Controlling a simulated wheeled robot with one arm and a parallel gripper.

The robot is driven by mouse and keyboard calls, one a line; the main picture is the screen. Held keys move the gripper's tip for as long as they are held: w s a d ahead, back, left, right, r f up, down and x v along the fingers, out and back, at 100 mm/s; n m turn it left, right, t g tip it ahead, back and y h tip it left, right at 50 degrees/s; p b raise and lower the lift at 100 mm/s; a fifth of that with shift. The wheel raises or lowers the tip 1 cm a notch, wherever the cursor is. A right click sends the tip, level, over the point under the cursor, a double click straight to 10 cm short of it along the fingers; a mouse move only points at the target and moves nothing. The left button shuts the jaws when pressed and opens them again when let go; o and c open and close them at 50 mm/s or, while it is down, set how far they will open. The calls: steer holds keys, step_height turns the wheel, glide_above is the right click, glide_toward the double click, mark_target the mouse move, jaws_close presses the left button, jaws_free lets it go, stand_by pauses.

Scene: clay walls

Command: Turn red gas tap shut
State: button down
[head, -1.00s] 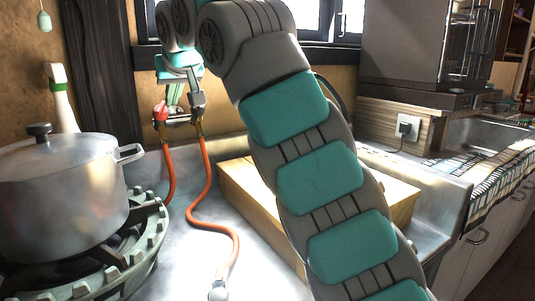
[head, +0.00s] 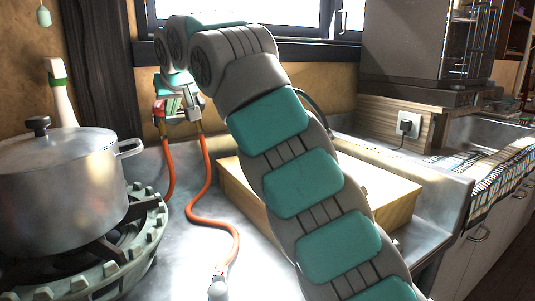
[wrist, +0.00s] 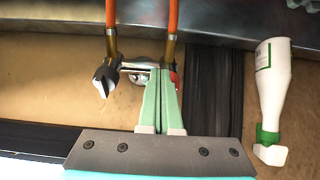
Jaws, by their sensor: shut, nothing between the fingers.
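The red gas tap (head: 158,107) is on the left side of a metal valve fitting on the back wall, above two orange hoses. In the wrist view, which looks upside down, only a sliver of the red tap (wrist: 173,78) shows beside my fingertips. A grey tap (wrist: 104,78) is on the other side of the same fitting. My gripper (wrist: 162,72) is shut and empty, its pale green fingers together over the fitting, right by the red tap. I cannot tell whether they touch it. In the head view my wrist partly covers my gripper (head: 173,104).
Orange hoses (head: 203,190) run down from the fitting to the metal counter. A lidded pot (head: 62,180) stands on the burner at left. A white bottle (wrist: 272,90) with a green cap is near the wall. A wooden block (head: 400,205) lies behind my arm.

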steer(key=shift+w+a+r+p, duration=0.25)
steer(key=shift+a+r+p, duration=0.15)
steer(key=shift+p, duration=0.3)
stand_by(0.6)
steer(key=shift+s+a+f, duration=0.1)
steer(key=shift+s+f, duration=0.05)
stand_by(0.5)
steer(key=shift+s+a+b, duration=0.25)
steer(key=shift+a+b, duration=0.05)
steer(key=shift+a, duration=0.2)
steer(key=shift+s+a, duration=0.1)
steer(key=shift+a, duration=0.1)
stand_by(0.5)
steer(key=v, duration=0.6)
steer(key=shift+a+r, duration=0.2)
steer(key=shift+r, duration=0.2)
